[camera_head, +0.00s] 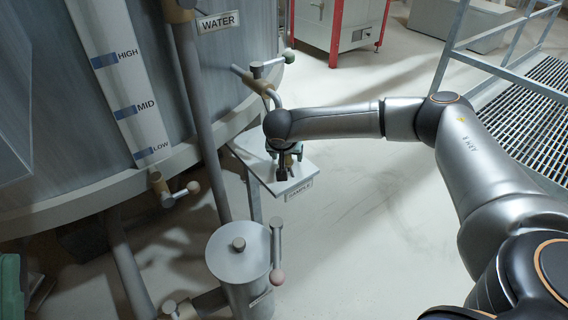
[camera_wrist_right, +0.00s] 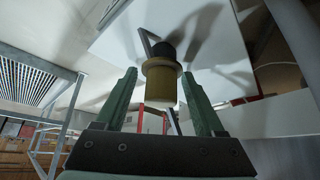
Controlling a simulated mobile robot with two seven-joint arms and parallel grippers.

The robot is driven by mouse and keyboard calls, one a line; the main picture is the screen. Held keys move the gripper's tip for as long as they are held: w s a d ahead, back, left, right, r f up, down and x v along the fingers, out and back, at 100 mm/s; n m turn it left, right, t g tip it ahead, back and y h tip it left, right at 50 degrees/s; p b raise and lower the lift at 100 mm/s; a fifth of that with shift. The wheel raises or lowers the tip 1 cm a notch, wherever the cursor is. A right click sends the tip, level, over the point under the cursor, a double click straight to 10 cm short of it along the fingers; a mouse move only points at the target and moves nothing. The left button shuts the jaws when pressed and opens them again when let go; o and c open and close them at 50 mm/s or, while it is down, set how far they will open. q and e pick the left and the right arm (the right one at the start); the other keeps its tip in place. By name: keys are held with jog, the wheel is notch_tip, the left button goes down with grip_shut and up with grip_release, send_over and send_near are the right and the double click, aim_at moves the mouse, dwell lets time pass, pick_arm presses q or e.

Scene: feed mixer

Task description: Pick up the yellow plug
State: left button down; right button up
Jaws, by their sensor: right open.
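The yellow plug (camera_wrist_right: 162,85) has a dull yellow body with a wider collar and a black end. In the right wrist view it sits between the two green fingers of my right gripper (camera_wrist_right: 160,78), which is open. Gaps show between the plug and both fingers. The plug's black end is toward the white sample shelf (camera_wrist_right: 215,30). In the head view my right gripper (camera_head: 284,160) points down over this shelf (camera_head: 262,170), which carries a SAMPLE label. The gripper and wrist largely hide the plug there. My left gripper is not in view.
A large grey tank (camera_head: 50,130) with level marks fills the left. A pipe with a valve handle (camera_head: 268,68) is just behind my right wrist. A grey canister (camera_head: 238,258) stands below the shelf. Railings (camera_head: 480,60) stand at the right. The floor right of the shelf is clear.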

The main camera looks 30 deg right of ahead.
jog(key=c, duration=1.1)
jog(key=shift+s+f, duration=0.1)
grip_shut()
jog(key=shift+a, duration=0.1)
